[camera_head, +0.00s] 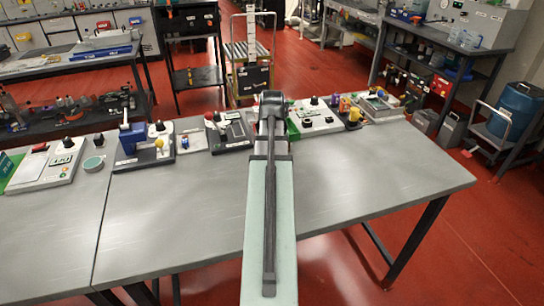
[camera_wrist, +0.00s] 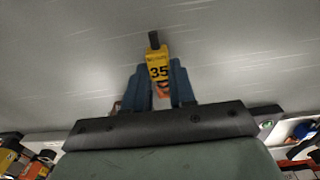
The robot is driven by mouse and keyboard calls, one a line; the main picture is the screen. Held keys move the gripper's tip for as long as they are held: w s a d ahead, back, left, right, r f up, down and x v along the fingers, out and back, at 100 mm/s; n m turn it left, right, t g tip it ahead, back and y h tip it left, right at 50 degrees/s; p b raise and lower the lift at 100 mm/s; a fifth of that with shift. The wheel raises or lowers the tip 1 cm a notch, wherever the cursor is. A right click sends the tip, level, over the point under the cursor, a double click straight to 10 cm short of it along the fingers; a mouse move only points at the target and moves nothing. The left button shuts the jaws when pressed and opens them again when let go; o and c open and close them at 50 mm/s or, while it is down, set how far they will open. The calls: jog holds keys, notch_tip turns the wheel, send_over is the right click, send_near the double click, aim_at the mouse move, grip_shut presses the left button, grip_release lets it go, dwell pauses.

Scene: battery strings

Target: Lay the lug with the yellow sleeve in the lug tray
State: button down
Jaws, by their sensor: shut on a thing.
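My gripper (camera_wrist: 159,75) is shut, with its two blue fingers on either side of a lug with a yellow sleeve (camera_wrist: 158,59). The sleeve carries a black "35". A dark end sticks out beyond the sleeve, and an orange-copper part shows between the fingers. Behind it in the wrist view is only a plain grey surface, and I cannot tell the height above it. In the camera_head view my arm hides the gripper and the lug. A shallow grey-framed tray (camera_head: 377,104) lies at the right back of the bench; I cannot tell whether it is the lug tray.
The grey bench (camera_head: 370,175) is clear along its front. Along its back stand a blue device (camera_head: 132,138), a small pale plate (camera_head: 191,139), a dark box (camera_head: 229,133), a white panel (camera_head: 315,119) and small coloured items (camera_head: 350,112). A round greenish piece (camera_head: 93,164) lies at left.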

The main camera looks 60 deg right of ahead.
jog(key=shift+f, duration=0.15)
jog(key=c, duration=0.9)
grip_release()
jog(key=shift+c, duration=0.2)
notch_tip(320, 180, up, 12)
jog(key=shift+o, duration=1.2)
jog(key=o, duration=0.7)
jog(key=shift+r, duration=0.2)
